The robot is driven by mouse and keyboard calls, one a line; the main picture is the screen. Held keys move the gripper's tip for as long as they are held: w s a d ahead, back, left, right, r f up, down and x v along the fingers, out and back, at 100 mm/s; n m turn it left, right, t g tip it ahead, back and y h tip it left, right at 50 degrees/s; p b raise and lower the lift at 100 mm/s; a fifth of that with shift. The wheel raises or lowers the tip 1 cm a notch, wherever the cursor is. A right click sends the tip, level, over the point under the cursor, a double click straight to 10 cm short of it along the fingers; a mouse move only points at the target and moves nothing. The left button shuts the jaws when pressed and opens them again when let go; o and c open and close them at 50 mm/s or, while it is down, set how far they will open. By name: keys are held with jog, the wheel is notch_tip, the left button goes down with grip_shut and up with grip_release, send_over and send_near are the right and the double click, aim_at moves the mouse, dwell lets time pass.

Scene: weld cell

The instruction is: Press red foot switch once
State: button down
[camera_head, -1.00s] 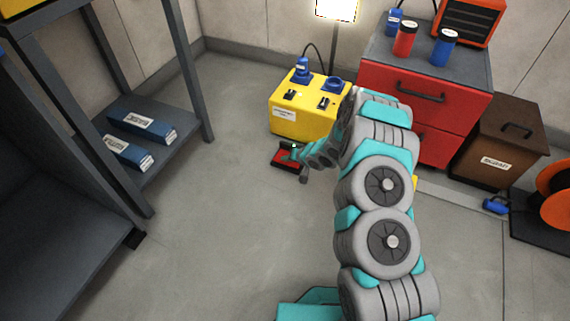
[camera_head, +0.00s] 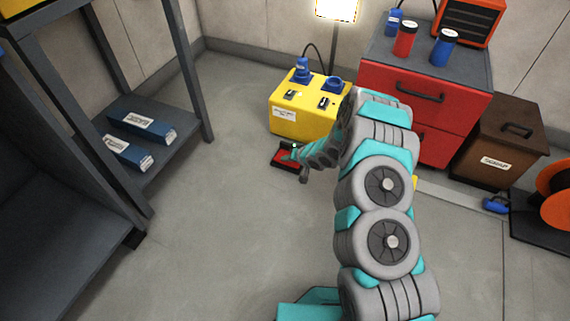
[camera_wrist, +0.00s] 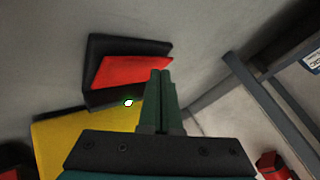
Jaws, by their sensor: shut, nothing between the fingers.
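The red foot switch (camera_head: 281,162) lies on the floor in front of the yellow box, with a red pedal in a dark housing. In the wrist view its pedal (camera_wrist: 130,70) is plain to see, and a small lamp (camera_wrist: 128,103) glows whitish green on the housing edge. My gripper (camera_head: 290,155) is low over the switch. In the wrist view my gripper's green fingers (camera_wrist: 160,73) are shut and empty, with their tips overlapping the pedal's right end. I cannot tell whether they touch it.
The yellow box (camera_head: 297,120) with blue sockets stands just behind the switch. A red drawer cabinet (camera_head: 400,85) and a brown bin (camera_head: 495,150) stand at the right. A dark shelf rack (camera_head: 180,70) stands at the left. The floor (camera_head: 220,220) between is clear.

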jog(key=shift+f, duration=0.45)
jog(key=shift+s+f+p, duration=0.1)
jog(key=shift+f+p, duration=0.2)
jog(key=shift+f, duration=0.5)
dwell(1.5)
jog(key=shift+r, duration=0.1)
jog(key=shift+r+p, duration=0.85)
jog(key=shift+r, duration=0.3)
jog(key=r+p, duration=0.4)
jog(key=r, duration=0.1)
jog(key=shift+w, duration=0.2)
jog(key=shift+d, duration=0.1)
dwell(0.5)
